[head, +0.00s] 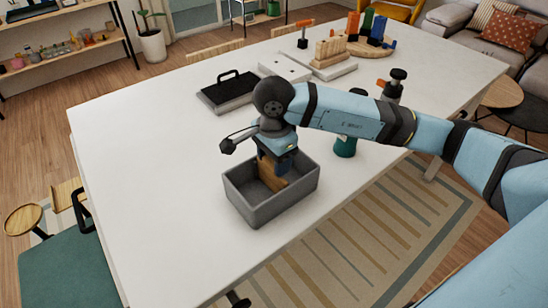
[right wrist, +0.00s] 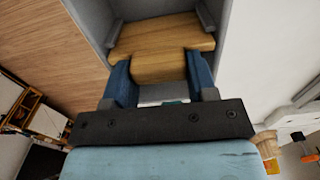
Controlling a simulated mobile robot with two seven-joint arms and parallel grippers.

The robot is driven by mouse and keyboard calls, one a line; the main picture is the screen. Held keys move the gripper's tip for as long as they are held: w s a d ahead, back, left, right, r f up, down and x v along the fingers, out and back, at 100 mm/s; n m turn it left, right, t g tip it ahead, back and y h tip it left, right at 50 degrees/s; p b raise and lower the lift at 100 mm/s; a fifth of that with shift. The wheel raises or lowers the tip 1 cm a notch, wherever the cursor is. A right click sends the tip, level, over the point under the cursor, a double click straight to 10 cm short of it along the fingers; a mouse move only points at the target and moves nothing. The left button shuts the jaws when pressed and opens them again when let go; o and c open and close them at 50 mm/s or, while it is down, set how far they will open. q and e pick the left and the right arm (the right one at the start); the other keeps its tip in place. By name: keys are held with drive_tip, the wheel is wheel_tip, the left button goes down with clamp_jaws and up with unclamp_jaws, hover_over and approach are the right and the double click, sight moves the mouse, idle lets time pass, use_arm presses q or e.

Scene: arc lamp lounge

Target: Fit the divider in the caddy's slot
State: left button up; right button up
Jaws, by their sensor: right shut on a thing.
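The grey caddy (head: 252,208) is an open box standing on the white table near its right edge. The wooden divider (head: 272,182) is upright inside it, partly covered by my right gripper (head: 276,166). My right gripper is shut on the divider, pointing down into the caddy. In the right wrist view, the blue fingers hold the narrower tab of the divider (right wrist: 160,40) from both sides. The divider's wide ends lie at the grey rails of the slot (right wrist: 114,32) on the caddy's walls. How deep it sits is hidden. My left gripper is not seen.
A black tray with a handle (head: 228,92) lies behind the caddy. A green-based object (head: 345,147) stands to the right, near my right arm. Wooden blocks (head: 330,52) and coloured pieces stand farther back. The table's left and front are clear.

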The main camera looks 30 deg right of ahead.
drive_tip(key=shift+f, duration=0.3)
drive_tip(key=o, duration=1.2)
drive_tip(key=shift+r, duration=0.1)
drive_tip(key=shift+r, duration=0.35)
wheel_tip(320, 180, up, 13)
drive_tip(key=shift+b, duration=0.35)
drive_tip(key=shift+f, duration=0.1)
